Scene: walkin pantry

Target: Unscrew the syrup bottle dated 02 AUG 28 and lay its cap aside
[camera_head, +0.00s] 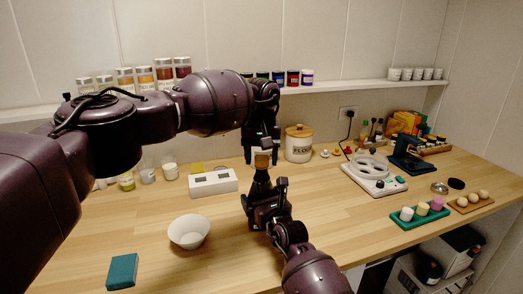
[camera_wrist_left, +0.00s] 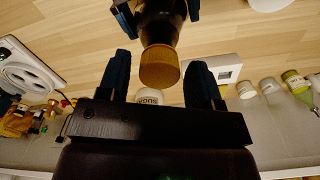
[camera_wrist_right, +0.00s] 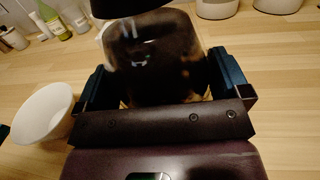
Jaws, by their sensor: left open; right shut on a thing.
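A dark brown syrup bottle (camera_head: 261,176) with a tan cap (camera_head: 262,160) is upright at the middle of the counter. My right gripper (camera_wrist_right: 160,80) is shut on the bottle's body, with a finger on each side. In the left wrist view the cap (camera_wrist_left: 160,68) is on the bottle's neck. My left gripper (camera_head: 262,150) points down over the bottle, open. Its fingers (camera_wrist_left: 160,62) stand on either side of the cap, with visible gaps. No date is readable on the bottle, and its lower part is hidden by my right gripper.
A white bowl (camera_head: 189,231) and a teal block (camera_head: 122,271) are at the front left. A white appliance (camera_head: 373,174) and a green tray (camera_head: 419,215) are to the right. Bare counter lies between.

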